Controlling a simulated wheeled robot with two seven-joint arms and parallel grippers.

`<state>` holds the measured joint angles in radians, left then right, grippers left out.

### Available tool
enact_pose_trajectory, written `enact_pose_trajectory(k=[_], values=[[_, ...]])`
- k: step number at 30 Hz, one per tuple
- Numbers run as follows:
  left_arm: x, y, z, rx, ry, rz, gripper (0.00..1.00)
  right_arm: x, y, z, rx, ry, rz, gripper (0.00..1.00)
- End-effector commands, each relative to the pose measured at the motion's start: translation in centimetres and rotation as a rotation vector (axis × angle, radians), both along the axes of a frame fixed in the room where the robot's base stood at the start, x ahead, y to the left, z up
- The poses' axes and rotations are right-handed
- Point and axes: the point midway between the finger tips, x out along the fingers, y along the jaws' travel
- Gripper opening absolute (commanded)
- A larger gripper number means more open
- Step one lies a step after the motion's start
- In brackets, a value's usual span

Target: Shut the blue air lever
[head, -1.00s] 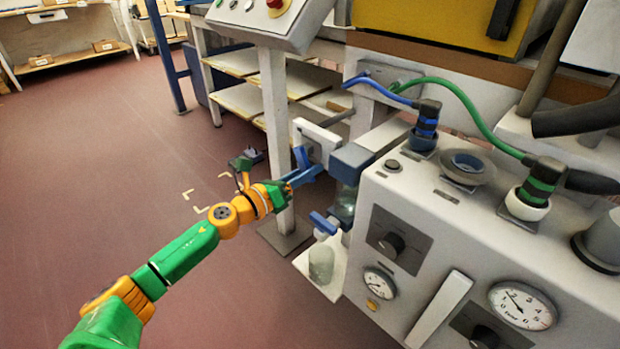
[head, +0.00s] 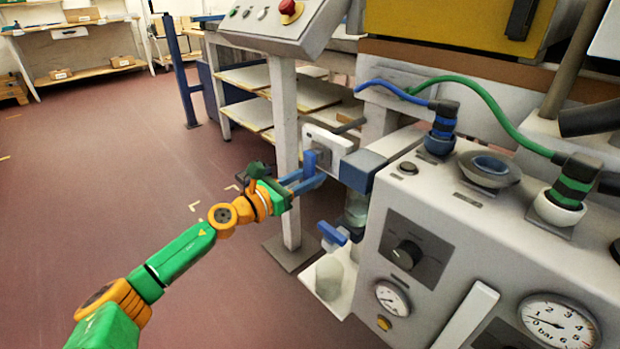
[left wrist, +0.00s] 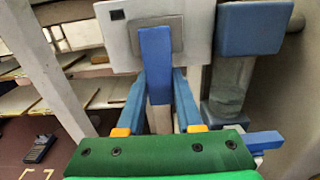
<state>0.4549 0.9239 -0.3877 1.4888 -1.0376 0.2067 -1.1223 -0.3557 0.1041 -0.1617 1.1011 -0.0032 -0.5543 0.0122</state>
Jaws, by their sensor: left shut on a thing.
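The blue air lever (head: 310,162) is on a pale plate (head: 335,146) at the left end of the grey machine. It points upward, and its upper part shows above my fingers. My left gripper (head: 317,178) has its blue fingers on either side of the lever and is shut on it. In the left wrist view the lever (left wrist: 155,50) stands between the two fingertips (left wrist: 158,82), in front of the plate. My right gripper is not in view.
A second blue handle (head: 331,234) sits below, near a clear bowl (head: 356,210). The grey machine (head: 440,215) with gauges and hoses fills the right. A post (head: 284,150) stands behind the gripper, under a control box (head: 290,22). Floor at left is clear.

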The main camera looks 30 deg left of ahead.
Motion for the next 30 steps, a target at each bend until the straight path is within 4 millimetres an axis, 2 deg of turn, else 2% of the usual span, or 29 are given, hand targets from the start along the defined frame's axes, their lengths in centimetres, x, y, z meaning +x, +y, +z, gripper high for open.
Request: enact_pose_trajectory(k=[10, 11, 12, 14, 24, 30], values=[[0.0, 0.1, 0.0, 0.007, -0.002, 0.001, 0.0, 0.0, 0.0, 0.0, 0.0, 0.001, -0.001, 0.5], [0.0, 0.1, 0.0, 0.007, -0.002, 0.001, 0.4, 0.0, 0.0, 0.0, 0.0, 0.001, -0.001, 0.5], [0.0, 0.1, 0.0, 0.007, -0.002, 0.001, 0.51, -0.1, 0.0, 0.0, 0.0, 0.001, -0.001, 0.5], [0.0, 0.1, 0.0, 0.006, -0.002, 0.001, 0.65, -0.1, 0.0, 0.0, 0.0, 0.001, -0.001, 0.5], [-0.2, 0.1, 0.0, 0.004, -0.001, 0.001, 0.65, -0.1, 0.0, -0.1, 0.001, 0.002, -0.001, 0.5], [-2.6, 1.0, -0.3, 0.007, 0.003, 0.001, 0.65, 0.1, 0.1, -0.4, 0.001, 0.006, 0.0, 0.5]])
